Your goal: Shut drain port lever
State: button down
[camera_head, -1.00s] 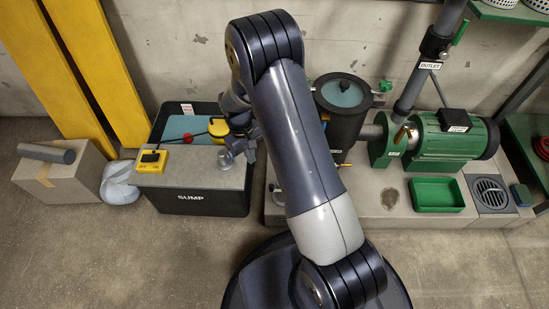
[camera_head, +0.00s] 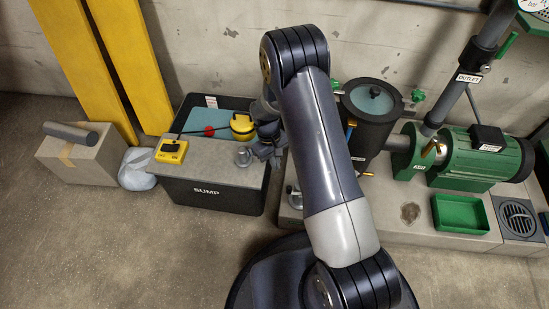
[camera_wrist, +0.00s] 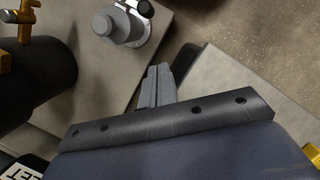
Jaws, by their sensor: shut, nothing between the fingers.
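My gripper (camera_head: 276,152) is shut and empty, above the right edge of the sump bin in the head view. In the wrist view its closed grey fingers (camera_wrist: 158,86) point at the plinth edge and touch nothing. The dark tank (camera_head: 368,140) stands right of my arm, with a brass fitting (camera_head: 366,173) low on its side. A brass valve with a handle (camera_wrist: 22,22) shows on a dark cylinder at the wrist view's upper left. I cannot tell for sure which fitting is the drain port lever. My arm hides part of the tank's left side.
A silver fitting (camera_head: 294,196) stands on the plinth; the green pump (camera_head: 470,165) and green tray (camera_head: 461,214) are at right. The floor in front is clear.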

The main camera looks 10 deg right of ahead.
jog(key=s+d+f+b, duration=0.2)
jog(key=s+f, duration=0.2)
jog(key=shift+s+d, duration=0.15)
jog(key=shift+s, duration=0.05)
